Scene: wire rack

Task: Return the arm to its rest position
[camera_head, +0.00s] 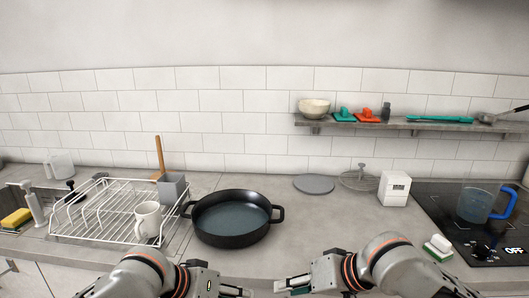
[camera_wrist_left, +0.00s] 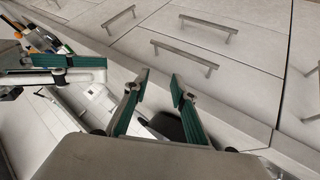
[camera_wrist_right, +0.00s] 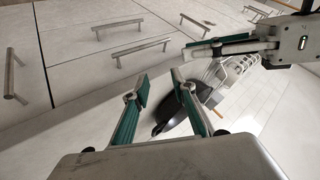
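My left gripper (camera_head: 236,291) and my right gripper (camera_head: 292,286) face each other at the bottom of the head view, in front of the counter edge, with a gap between them. In the left wrist view the left gripper's (camera_wrist_left: 160,88) two teal-padded fingers stand apart with nothing between the tips. In the right wrist view the right gripper's (camera_wrist_right: 160,85) fingers also stand apart and hold nothing. A white mug (camera_head: 148,222) is at the front right of the white wire rack (camera_head: 85,222), left of a black pan (camera_head: 232,238).
The counter (camera_head: 305,235) right of the pan is clear. Cabinet fronts (camera_wrist_left: 240,60) are close to the grippers.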

